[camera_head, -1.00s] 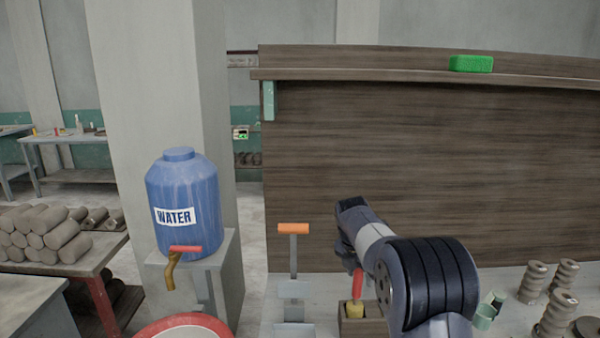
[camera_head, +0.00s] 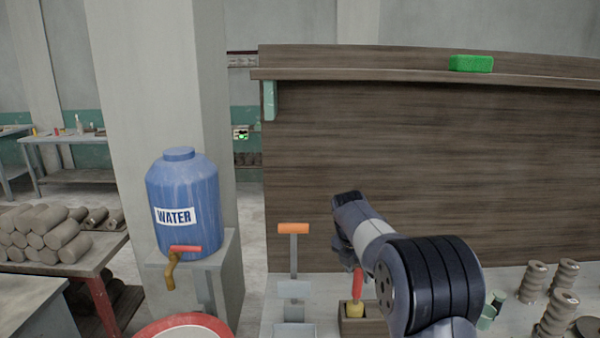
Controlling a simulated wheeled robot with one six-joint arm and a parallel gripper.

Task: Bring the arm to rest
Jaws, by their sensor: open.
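My arm rises from the bottom right of the head view, with a dark, ribbed joint nearest the camera. A grey link runs up and left from it to a dark elbow-like end in front of the wooden back panel (camera_head: 420,170). A short dark part hangs below that end. I cannot make out any gripper fingers; my gripper is hidden behind the arm or out of sight. The visible arm is above the bench and nothing is seen held.
An orange-handled stand (camera_head: 293,260) and a wooden box (camera_head: 365,326) with a red-handled tool (camera_head: 357,283) stand close to the arm. Several grey ribbed pieces (camera_head: 533,282) are at right. A green block (camera_head: 471,63) sits on the shelf. A blue water barrel (camera_head: 183,205) stands left.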

